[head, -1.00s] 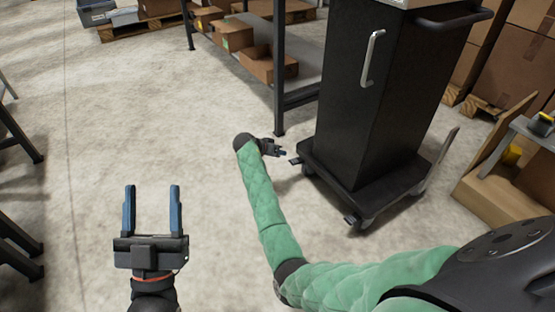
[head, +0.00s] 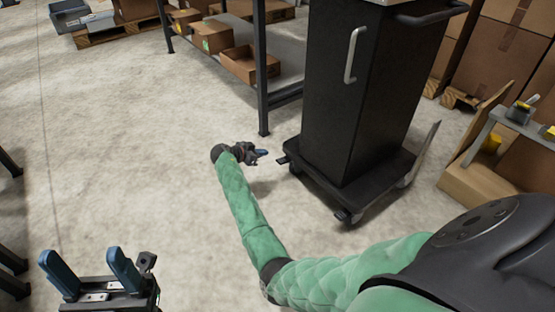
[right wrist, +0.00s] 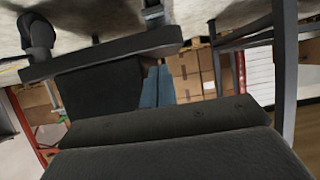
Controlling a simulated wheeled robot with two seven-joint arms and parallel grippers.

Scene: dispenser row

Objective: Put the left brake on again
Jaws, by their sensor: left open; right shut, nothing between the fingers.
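A tall black cart (head: 345,95) stands on a black wheeled base (head: 365,188) right of centre in the head view. A small dark pedal (head: 283,160) sticks out at the base's left corner, and another (head: 343,215) at its near corner. I cannot tell whether either is pressed. My right gripper (head: 263,153) is shut and empty, low over the floor, just left of the left pedal and seemingly apart from it. Its blue fingers (right wrist: 157,87) show in the right wrist view, with the base (right wrist: 105,52) and a caster (right wrist: 38,35). My left gripper (head: 82,270) is open and empty at lower left.
A rack (head: 262,70) with cardboard boxes stands behind the cart's left side. Stacked cartons (head: 510,45) and a small grey table (head: 525,128) are at the right. Dark legs stand at the left edge. The floor (head: 120,150) between is clear.

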